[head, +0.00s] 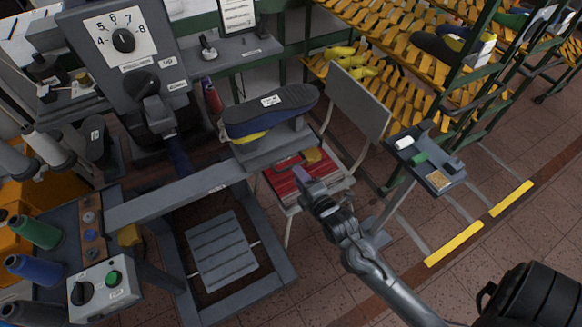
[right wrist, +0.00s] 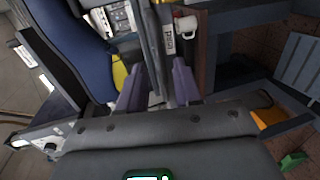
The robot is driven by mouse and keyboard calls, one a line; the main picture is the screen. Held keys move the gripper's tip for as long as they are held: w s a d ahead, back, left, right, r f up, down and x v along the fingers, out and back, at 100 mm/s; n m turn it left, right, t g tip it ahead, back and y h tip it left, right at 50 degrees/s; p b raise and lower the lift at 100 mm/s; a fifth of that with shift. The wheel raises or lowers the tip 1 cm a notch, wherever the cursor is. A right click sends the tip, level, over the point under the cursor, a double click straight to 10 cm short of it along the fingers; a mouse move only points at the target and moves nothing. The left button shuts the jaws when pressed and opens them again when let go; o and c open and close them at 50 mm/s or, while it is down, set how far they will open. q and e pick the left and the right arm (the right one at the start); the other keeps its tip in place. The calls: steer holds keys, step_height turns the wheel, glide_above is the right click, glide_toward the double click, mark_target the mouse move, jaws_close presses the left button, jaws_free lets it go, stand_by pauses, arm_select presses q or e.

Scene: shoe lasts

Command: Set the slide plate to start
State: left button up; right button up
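A grey plate (head: 262,152) carries a dark blue shoe last with a yellow lower part (head: 268,112), at the right end of a long grey beam (head: 175,197). I take this plate as the slide plate, but cannot read its labels surely. My right gripper (head: 301,176) is just below and right of the plate in the head view. In the right wrist view, its two purple fingers (right wrist: 158,88) are apart, with a narrow grey labelled part (right wrist: 166,50) beyond and between them. I cannot tell whether they touch it. My left gripper is not in view.
A chair (head: 358,105) with a red seat stands close behind my right gripper. A small tool stand (head: 432,172) is to its right. A dial panel (head: 121,42) and a knob box (head: 104,290) are at left.

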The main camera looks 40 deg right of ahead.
mark_target(291, 166)
steer(key=shift+b+x, duration=0.3)
steer(key=shift+x, duration=2.65)
steer(key=shift+c, duration=0.2)
jaws_close()
